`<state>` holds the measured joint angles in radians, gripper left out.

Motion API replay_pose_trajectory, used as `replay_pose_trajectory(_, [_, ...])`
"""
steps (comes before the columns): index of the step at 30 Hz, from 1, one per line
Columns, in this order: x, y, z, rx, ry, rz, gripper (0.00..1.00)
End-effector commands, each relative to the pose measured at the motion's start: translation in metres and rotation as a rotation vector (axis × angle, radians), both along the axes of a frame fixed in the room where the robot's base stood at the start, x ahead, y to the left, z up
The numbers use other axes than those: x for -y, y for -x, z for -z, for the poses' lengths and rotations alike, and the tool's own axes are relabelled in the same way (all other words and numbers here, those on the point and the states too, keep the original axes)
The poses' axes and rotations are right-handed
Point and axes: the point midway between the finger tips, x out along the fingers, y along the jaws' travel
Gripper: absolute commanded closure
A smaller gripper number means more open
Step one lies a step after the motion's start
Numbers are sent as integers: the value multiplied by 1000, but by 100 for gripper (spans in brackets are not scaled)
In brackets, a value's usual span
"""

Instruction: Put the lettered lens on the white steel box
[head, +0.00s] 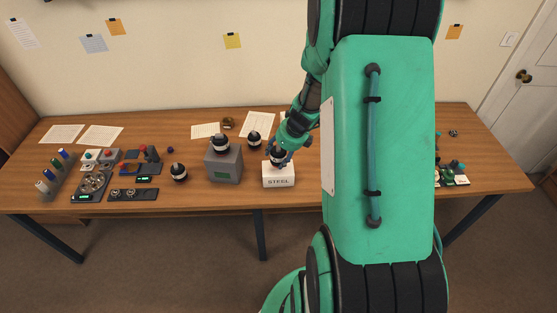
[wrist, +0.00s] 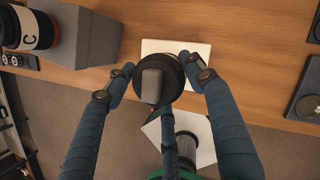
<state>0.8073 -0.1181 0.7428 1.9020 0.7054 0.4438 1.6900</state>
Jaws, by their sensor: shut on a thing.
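My gripper (head: 281,151) is shut on a dark lens (head: 278,158), directly over the white steel box (head: 278,181), whose front reads STEEL. In the wrist view my gripper's fingers (wrist: 160,78) close around the lens (wrist: 152,86), with the white box (wrist: 153,46) partly hidden behind it. I cannot tell whether the lens touches the box top. No letter shows on the held lens. Another black lens with a white band (head: 221,144) stands on the grey box (head: 224,165); in the wrist view its band (wrist: 37,28) shows a letter C.
One lens (head: 179,172) stands on the table left of the grey box and another (head: 254,140) behind the white box. Trays with small parts (head: 92,182) fill the table's left side. My arm hides much of the right side.

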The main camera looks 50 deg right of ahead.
Motion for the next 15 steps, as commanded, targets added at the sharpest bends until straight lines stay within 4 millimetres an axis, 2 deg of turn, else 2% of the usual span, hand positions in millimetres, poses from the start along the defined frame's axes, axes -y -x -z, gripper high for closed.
replay_pose_trajectory(7, [6, -8, 0, 1, 2, 0, 93])
replay_pose_trajectory(15, [6, -8, 32, 1, 2, 1, 94])
